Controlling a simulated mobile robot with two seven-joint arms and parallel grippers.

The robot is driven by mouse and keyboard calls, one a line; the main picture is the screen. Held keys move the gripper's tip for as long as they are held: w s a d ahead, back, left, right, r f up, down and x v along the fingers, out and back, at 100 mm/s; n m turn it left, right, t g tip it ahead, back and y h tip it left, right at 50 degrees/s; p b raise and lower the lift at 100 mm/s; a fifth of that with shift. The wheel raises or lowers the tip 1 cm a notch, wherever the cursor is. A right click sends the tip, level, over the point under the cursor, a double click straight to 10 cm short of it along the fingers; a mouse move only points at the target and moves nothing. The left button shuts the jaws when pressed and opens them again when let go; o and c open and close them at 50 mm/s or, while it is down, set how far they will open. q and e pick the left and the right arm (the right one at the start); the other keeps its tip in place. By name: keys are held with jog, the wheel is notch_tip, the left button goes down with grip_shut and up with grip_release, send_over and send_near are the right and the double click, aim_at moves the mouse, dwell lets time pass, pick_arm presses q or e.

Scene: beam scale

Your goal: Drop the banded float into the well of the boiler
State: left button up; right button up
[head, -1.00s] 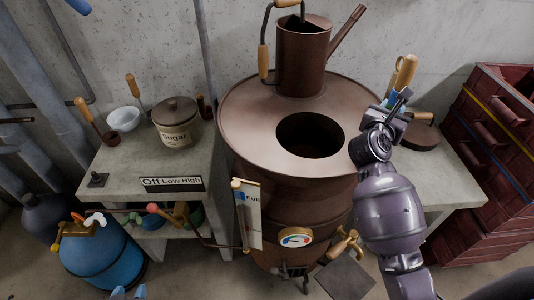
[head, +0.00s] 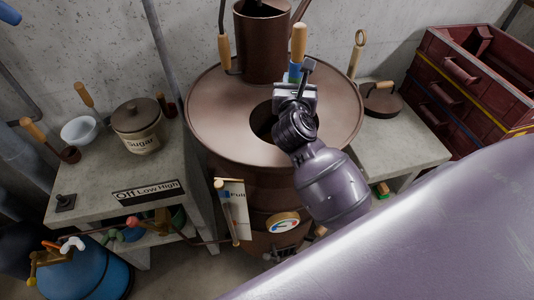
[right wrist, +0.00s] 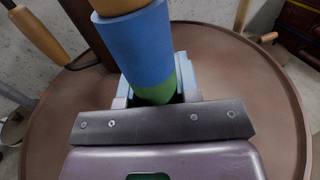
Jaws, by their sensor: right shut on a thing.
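The banded float (head: 298,46) has a pale wooden upper part and a blue band. In the right wrist view the float (right wrist: 137,52) also shows a green band low between the jaws. My right gripper (head: 297,90) is shut on it and holds it roughly upright, above the boiler top. The boiler (head: 222,115) is a brown drum with a wide round top. Its well (head: 262,122) is a dark round opening, partly hidden behind my gripper and wrist. The float appears right of and behind the opening in the head view. My left gripper is not in view.
A brown can (head: 263,45) with a spout stands at the back of the boiler top. Left, a bench (head: 88,183) bears a sugar pot (head: 138,125) and a white bowl (head: 80,130). Right stand a lidded pan (head: 382,102) and red drawers (head: 455,97).

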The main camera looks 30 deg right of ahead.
pick_arm(q)
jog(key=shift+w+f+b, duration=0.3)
jog(key=shift+b, duration=0.45)
pick_arm(e)
jog(key=shift+f, duration=1.6)
jog(key=o, duration=1)
pick_arm(q)
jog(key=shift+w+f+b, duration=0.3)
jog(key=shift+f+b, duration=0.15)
jog(key=shift+b, duration=0.4)
pick_arm(e)
jog(key=v, duration=1)
jog(key=shift+s+a, duration=0.2)
jog(key=shift+s, duration=0.15)
